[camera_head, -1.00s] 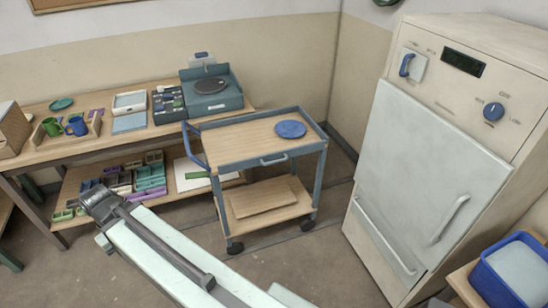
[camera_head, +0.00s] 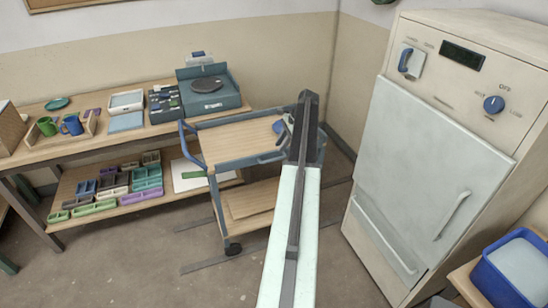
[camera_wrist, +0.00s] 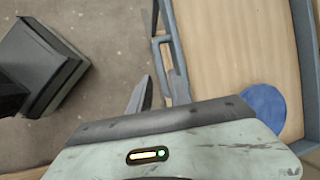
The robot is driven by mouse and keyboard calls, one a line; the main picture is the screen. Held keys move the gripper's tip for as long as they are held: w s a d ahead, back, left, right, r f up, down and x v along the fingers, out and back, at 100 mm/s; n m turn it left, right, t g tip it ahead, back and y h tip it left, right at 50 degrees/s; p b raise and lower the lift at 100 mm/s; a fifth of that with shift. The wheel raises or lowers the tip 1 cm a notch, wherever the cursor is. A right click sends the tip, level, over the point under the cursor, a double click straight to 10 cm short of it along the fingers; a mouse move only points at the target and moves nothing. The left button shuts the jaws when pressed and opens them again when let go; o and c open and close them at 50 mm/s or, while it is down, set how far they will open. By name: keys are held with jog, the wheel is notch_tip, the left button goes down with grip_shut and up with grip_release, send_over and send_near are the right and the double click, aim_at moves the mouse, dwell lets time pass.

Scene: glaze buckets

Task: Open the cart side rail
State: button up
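The cart (camera_head: 215,135) has a wooden top with a blue-grey frame. Its near side rail (camera_head: 232,165) is up along the front edge and carries a small loop handle (camera_head: 267,157). In the wrist view the rail (camera_wrist: 175,35) runs down the picture with the handle (camera_wrist: 156,55) on its left. My gripper (camera_wrist: 161,78) appears open, one finger on each side of the handle bar's lower part. I cannot tell whether the fingers touch it. In the head view my arm covers the cart's right part and hides most of my gripper.
A blue disc (camera_wrist: 264,106) lies on the cart top. A white kiln-like cabinet (camera_head: 430,170) stands close on the right. A workbench (camera_head: 120,135) with cups, trays and a scale is on the left. A blue bin (camera_head: 510,270) is at lower right. Floor is clear at lower left.

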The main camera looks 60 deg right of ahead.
aim_at(273, 160)
jog(key=b+x, duration=0.6)
jog(key=x, duration=0.1)
jog(key=shift+s+f, duration=0.1)
jog(key=shift+f, duration=0.1)
jog(key=shift+w+a+f+b, duration=0.15)
jog(key=shift+w+f+b, duration=0.15)
jog(key=shift+b, duration=0.35)
jog(key=shift+r, duration=0.1)
